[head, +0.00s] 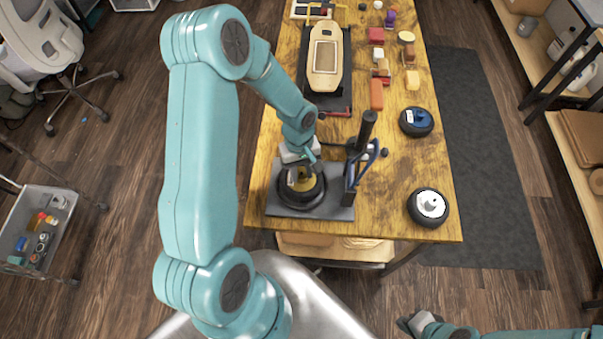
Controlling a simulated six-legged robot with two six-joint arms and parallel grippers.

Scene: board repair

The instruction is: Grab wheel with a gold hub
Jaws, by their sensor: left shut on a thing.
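The wheel with a gold hub (296,202) has a black tyre and lies flat on a dark grey plate (340,213) at the near left of the wooden table. My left gripper (302,176) reaches down onto it from above and is shut on it. The fingers cover part of the gold hub. My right gripper (413,322) is at the bottom edge of the head view, off the table and away from the wheel; its fingers are too unclear to judge.
A black upright holder (350,190) with blue-handled tools stands just right of the wheel. A wheel with a white hub (429,207) and one with a blue hub (416,122) lie at the right. A skateboard deck (325,58) and several coloured blocks lie farther back.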

